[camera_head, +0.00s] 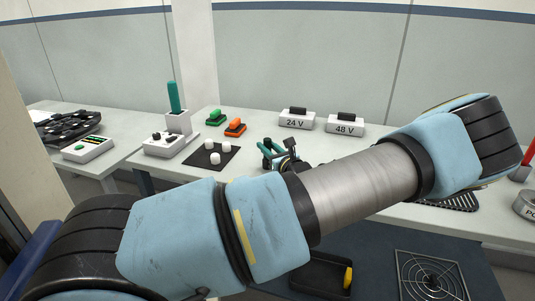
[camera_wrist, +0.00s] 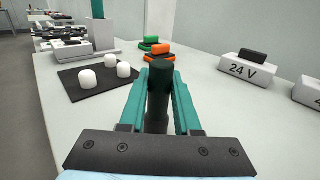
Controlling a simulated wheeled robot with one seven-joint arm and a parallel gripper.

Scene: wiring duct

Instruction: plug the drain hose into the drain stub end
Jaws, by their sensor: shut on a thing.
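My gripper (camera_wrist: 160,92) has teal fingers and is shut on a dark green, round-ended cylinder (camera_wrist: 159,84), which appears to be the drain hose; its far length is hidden. In the head view my gripper (camera_head: 276,155) is over the light table, partly hidden behind my arm. The dark held piece (camera_head: 291,144) shows beside the fingers. I cannot pick out the drain stub end for certain in either view.
A black mat with white pegs (camera_head: 211,154) lies left of my gripper. Green (camera_head: 214,117) and orange (camera_head: 235,127) pieces and boxes marked 24 V (camera_head: 297,119) and 48 V (camera_head: 345,126) stand behind. A ringed square plate (camera_head: 431,277) lies at lower right.

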